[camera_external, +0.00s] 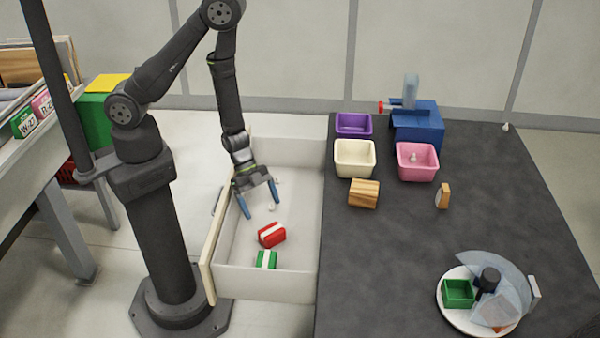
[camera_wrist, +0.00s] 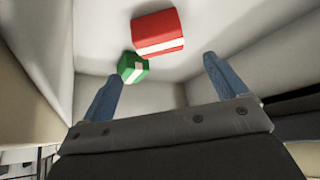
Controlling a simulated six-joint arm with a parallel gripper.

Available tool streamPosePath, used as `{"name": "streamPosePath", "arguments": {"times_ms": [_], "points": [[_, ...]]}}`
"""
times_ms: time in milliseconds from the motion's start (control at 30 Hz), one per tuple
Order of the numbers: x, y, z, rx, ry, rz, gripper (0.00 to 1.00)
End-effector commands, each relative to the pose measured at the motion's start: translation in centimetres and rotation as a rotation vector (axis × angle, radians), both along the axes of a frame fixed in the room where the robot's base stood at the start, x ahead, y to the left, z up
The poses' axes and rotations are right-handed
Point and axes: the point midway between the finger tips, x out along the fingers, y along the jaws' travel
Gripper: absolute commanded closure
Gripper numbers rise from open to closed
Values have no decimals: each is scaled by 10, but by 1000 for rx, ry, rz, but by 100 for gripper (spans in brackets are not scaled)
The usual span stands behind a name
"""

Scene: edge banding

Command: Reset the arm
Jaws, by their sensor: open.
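My gripper (camera_external: 260,200) is open and empty, its two blue fingers pointing down over the open drawer (camera_external: 295,284). The wrist view also shows my gripper (camera_wrist: 160,80) with its fingers wide apart. A red block with a white band (camera_external: 271,235) lies in the drawer, in front of and below the fingers. A green block with a white band (camera_external: 266,259) lies near the drawer's front end. In the wrist view the red block (camera_wrist: 158,32) and the green block (camera_wrist: 132,68) lie beyond the fingertips, apart from them.
The dark table (camera_external: 390,260) stands right of the drawer. It bears purple (camera_external: 353,125), cream (camera_external: 354,158) and pink (camera_external: 417,162) bins, a blue machine (camera_external: 416,128), wooden blocks (camera_external: 364,193) and a round white plate (camera_external: 451,316) with a clear cover. A shelf of boards stands at left.

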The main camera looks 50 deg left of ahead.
Motion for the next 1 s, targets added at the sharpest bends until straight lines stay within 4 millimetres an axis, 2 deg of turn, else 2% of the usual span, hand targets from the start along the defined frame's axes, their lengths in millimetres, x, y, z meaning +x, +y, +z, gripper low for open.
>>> {"name": "streamPosePath", "arguments": {"times_ms": [667, 700, 1000], "points": [[-1, -54, -86, 1, 0, -1, 10], [0, -54, -87, 0, -1, 1, 10], [0, -54, -43, -3, -3, -1, 10]]}}
